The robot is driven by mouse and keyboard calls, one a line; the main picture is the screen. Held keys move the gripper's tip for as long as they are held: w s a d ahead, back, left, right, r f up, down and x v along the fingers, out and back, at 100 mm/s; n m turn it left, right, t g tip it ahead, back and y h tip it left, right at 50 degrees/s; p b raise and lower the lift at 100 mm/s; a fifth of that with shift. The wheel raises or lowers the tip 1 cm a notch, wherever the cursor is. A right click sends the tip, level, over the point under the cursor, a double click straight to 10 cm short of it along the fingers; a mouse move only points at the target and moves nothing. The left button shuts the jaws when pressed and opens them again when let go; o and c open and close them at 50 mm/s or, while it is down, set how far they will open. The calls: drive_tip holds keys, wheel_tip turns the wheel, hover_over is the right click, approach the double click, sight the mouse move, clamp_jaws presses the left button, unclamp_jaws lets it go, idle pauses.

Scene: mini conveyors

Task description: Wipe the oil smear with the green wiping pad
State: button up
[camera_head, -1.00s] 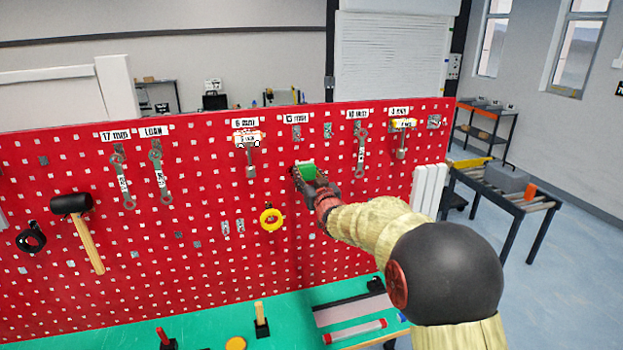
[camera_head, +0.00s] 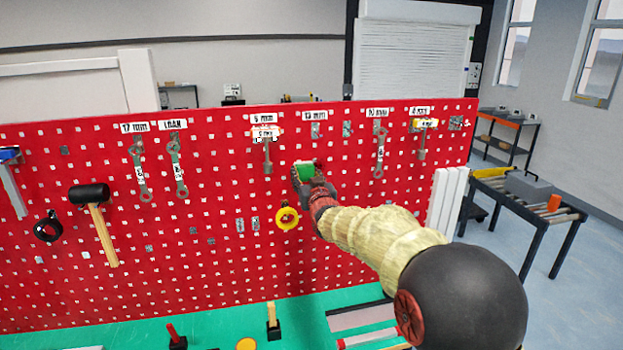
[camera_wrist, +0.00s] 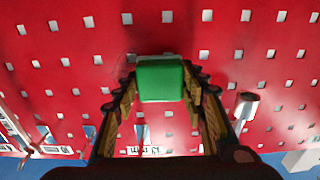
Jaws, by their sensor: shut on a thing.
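The green wiping pad (camera_head: 306,171) is a small block held at the red pegboard (camera_head: 215,250), below the 13 mm label. My gripper (camera_head: 309,176) is shut on it. In the wrist view the pad (camera_wrist: 160,79) sits between the two fingertips of my gripper (camera_wrist: 160,90), with the perforated red board right behind it. The pad looks very close to the board; I cannot tell whether it touches. I cannot clearly make out the oil smear; the pad and fingers hide part of the board.
A yellow ring (camera_head: 287,217) hangs just below left of my gripper. A mallet (camera_head: 96,210) hangs farther left. The green bench top (camera_head: 220,328) lies below.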

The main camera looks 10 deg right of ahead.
drive_tip(key=shift+r+b, duration=0.25)
drive_tip(key=shift+b, duration=0.05)
drive_tip(key=shift+d, duration=0.3)
drive_tip(key=shift+d+f, duration=0.1)
drive_tip(key=shift+d, duration=3.4)
drive_tip(key=shift+a, duration=0.1)
drive_tip(key=a+b, duration=0.5)
drive_tip(key=a, duration=0.1)
drive_tip(key=shift+f+b, duration=0.1)
drive_tip(key=shift+b, duration=0.3)
drive_tip(key=shift+a+b, duration=0.45)
drive_tip(key=shift+a, duration=0.25)
